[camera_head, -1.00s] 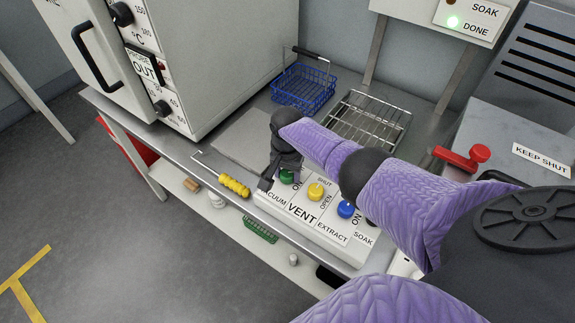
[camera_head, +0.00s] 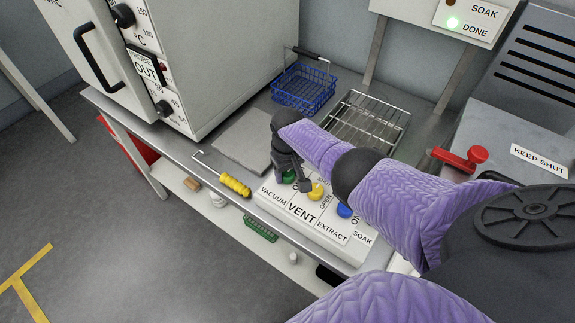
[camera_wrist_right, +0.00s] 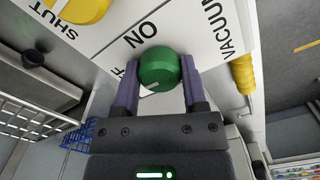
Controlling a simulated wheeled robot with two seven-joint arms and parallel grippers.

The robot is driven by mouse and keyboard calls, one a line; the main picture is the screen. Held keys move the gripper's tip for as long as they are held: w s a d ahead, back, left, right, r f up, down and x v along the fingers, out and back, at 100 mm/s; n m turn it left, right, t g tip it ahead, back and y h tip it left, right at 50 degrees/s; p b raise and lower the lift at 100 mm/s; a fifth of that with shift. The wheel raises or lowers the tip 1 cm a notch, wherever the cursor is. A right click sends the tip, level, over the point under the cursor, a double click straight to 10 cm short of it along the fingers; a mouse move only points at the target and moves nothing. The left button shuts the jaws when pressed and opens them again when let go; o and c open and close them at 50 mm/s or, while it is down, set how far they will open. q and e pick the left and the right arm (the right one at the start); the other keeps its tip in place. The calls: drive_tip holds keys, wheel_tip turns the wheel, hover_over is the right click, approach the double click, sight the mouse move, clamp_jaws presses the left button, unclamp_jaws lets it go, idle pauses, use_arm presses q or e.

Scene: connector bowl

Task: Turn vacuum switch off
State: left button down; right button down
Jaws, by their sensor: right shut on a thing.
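The vacuum switch is a green round knob (camera_head: 288,177) at the left end of a white control panel (camera_head: 318,226). My right gripper (camera_head: 290,180) comes down over it and hides most of it in the head view. In the right wrist view the green knob (camera_wrist_right: 160,68) sits between the two fingers of my right gripper (camera_wrist_right: 160,84), which are shut on its sides. The words ON and VACUUM show beside it; the OFF mark is partly hidden by a finger. A short pale mark shows on the knob's edge. My left gripper is not in view.
A yellow vent knob (camera_head: 316,190) and a blue extract knob (camera_head: 344,210) stand close by on the panel. A yellow ribbed handle (camera_head: 234,184) is at the bench's front edge. A blue wire basket (camera_head: 303,88) and a metal rack (camera_head: 367,121) lie behind.

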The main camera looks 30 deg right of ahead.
sight(287, 173)
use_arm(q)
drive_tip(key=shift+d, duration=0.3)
use_arm(e)
drive_tip(key=shift+n, duration=0.5)
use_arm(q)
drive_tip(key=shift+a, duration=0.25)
use_arm(e)
drive_tip(key=shift+c, duration=0.7)
unclamp_jaws()
wheel_tip(287, 173, up, 9)
drive_tip(key=p, duration=0.5)
drive_tip(key=shift+p, duration=0.35)
drive_tip(key=shift+r, duration=0.55)
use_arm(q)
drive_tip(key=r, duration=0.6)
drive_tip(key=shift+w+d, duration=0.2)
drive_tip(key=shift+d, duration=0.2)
use_arm(e)
drive_tip(key=shift+f, duration=0.1)
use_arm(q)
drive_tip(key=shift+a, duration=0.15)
